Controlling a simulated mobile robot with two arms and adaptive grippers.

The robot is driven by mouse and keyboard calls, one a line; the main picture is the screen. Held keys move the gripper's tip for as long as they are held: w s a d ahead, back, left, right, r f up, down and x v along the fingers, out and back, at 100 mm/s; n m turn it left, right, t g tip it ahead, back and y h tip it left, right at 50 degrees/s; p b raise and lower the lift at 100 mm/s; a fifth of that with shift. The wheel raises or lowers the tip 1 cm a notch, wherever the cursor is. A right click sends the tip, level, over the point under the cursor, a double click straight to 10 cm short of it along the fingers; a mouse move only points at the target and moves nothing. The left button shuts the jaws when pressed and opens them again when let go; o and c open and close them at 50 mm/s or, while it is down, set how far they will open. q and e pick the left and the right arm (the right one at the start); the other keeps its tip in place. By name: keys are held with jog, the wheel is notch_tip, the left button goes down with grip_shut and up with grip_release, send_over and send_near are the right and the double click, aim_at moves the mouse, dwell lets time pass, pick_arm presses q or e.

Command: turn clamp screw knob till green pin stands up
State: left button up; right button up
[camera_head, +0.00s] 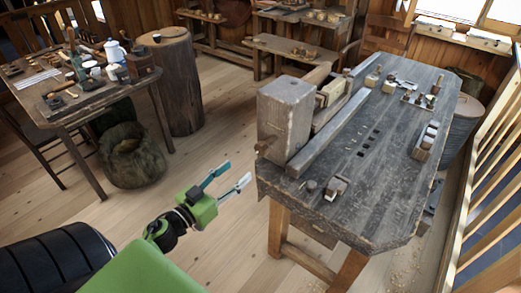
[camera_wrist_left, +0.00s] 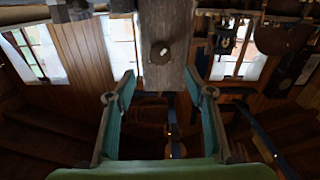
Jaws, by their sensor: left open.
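A large wooden block (camera_head: 286,110) stands at the near left end of the grey workbench (camera_head: 345,190). A small round knob (camera_head: 264,147) sticks out low on its left face. In the left wrist view a round brown knob (camera_wrist_left: 160,52) shows on the face of a wooden block (camera_wrist_left: 165,20), ahead of the fingers and above the picture's middle. My left gripper (camera_head: 236,174) is open and empty, left of the bench end and apart from the knob. Its two teal fingers (camera_wrist_left: 158,88) are spread wide in the wrist view. I cannot make out a green pin. My right gripper is not in view.
A long rail (camera_head: 330,135) runs along the bench. A small wooden piece (camera_head: 336,187) lies near its front edge. A table with tools (camera_head: 85,95), a sack (camera_head: 133,155) and a stump (camera_head: 175,85) stand left. Clear floor lies between.

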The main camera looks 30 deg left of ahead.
aim_at(259, 152)
pick_arm(q)
jog(key=w, duration=0.4)
jog(key=w+p, duration=0.1)
jog(key=w, duration=0.3)
jog(key=w+d, duration=0.1)
jog(key=w, duration=0.3)
jog(key=shift+w, duration=0.35)
jog(key=c, duration=1.1)
